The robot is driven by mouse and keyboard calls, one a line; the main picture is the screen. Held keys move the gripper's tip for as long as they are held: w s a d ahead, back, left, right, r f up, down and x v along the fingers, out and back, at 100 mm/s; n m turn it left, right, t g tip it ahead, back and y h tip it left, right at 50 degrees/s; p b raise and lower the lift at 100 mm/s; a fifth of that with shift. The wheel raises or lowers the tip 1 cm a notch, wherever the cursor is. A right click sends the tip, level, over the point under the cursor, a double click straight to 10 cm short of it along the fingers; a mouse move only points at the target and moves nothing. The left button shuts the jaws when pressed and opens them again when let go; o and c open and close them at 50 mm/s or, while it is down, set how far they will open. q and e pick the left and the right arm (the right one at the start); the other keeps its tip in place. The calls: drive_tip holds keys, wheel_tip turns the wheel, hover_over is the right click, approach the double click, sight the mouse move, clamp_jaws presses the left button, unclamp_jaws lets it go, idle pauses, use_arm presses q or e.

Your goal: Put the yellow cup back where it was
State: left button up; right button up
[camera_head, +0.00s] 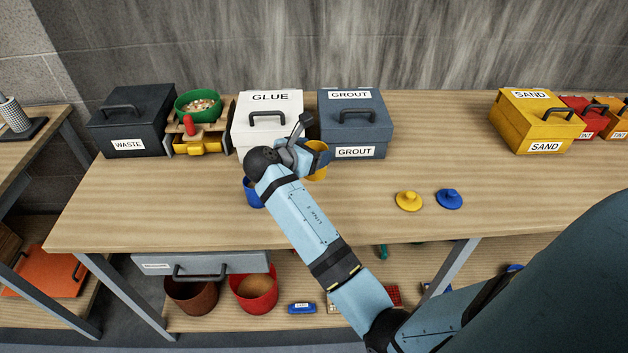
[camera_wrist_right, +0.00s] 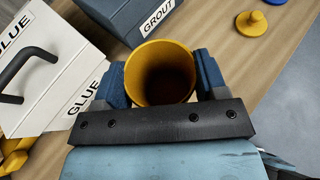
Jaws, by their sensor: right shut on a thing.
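The yellow cup (camera_wrist_right: 159,72) is between the two blue fingers of my right gripper (camera_wrist_right: 160,85), which is shut on it. In the wrist view the cup's open mouth faces the camera, and its inside is dark. In the head view the cup (camera_head: 318,172) shows partly behind my right gripper (camera_head: 305,155), in front of the grout box. I cannot tell whether its base touches the table. A blue cup (camera_head: 255,192) is on the table just left of my right arm, partly hidden by it. My left gripper is not in view.
A white glue box (camera_head: 266,104) and a blue-grey grout box (camera_head: 368,108) stand close behind my gripper. A yellow lid (camera_head: 409,201) and a blue lid (camera_head: 449,199) lie to the right. The table (camera_head: 440,145) is clear between the grout box and the sand box (camera_head: 537,122).

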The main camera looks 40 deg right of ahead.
wheel_tip(320, 180, down, 6)
drive_tip(key=shift+r, duration=0.25)
wheel_tip(320, 180, down, 4)
drive_tip(key=shift+f, duration=0.2)
drive_tip(key=o, duration=1)
drive_tip(key=shift+f, duration=0.1)
drive_tip(key=shift+o, duration=0.2)
drive_tip(key=shift+r, duration=0.2)
